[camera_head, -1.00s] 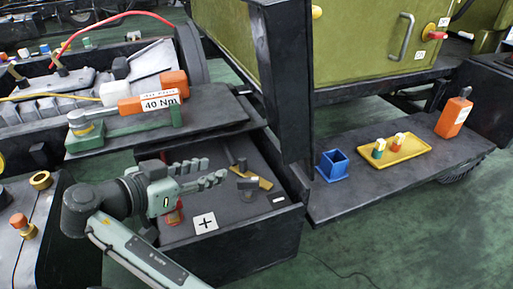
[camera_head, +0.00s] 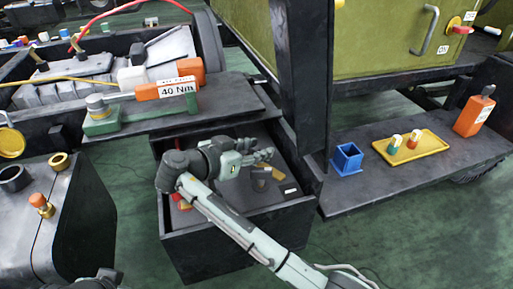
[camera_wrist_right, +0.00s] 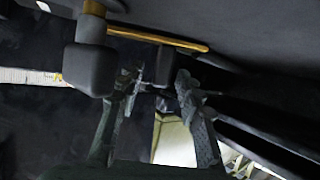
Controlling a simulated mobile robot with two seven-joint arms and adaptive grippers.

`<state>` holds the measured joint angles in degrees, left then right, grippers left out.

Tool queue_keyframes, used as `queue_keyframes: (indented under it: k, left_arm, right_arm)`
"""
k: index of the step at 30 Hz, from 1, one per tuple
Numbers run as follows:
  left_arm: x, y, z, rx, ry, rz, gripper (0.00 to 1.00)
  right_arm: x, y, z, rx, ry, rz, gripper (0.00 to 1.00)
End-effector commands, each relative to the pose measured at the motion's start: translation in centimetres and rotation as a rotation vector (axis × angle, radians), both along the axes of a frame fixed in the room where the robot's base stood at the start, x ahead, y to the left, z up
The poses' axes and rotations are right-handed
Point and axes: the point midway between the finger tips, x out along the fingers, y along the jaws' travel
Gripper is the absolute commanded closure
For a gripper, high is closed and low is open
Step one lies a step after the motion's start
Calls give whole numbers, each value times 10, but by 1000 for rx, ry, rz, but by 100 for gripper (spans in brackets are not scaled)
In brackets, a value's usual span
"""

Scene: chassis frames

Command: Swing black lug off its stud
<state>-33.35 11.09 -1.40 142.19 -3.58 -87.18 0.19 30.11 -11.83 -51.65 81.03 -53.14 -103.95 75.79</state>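I cannot clearly pick out the black lug or its stud in either view. My right gripper (camera_head: 258,157) is over the open drawer (camera_head: 225,232) in the head view, its fingers pointing right. In the right wrist view my right gripper (camera_wrist_right: 160,82) has its two fingers apart. A dark piece shows between or behind them, and I cannot tell whether they touch it. A black block (camera_wrist_right: 89,70) with a yellow bar (camera_wrist_right: 158,39) is close beside the fingers. A small dark piece (camera_head: 261,178) stands in the drawer. My left gripper's fingers are not seen.
A torque tool labelled 40 Nm (camera_head: 178,89) lies on the ledge above the drawer. A dark post (camera_head: 300,90) rises right of the drawer. A blue holder (camera_head: 346,158), a yellow tray (camera_head: 412,149) and an orange bottle (camera_head: 474,113) stand on the right shelf.

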Motion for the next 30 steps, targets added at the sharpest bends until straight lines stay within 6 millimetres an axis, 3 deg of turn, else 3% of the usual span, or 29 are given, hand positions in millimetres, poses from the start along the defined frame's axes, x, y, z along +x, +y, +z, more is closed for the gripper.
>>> queue_keyframes:
  k: [7,16,30]
  left_arm:
    - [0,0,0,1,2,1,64]
    - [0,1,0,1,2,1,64]
    - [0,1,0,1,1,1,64]
  right_arm:
    - [1,-1,0,0,0,0,64]
    - [0,-1,0,0,0,-1,100]
    - [5,-6,-1,-1,2,4,100]
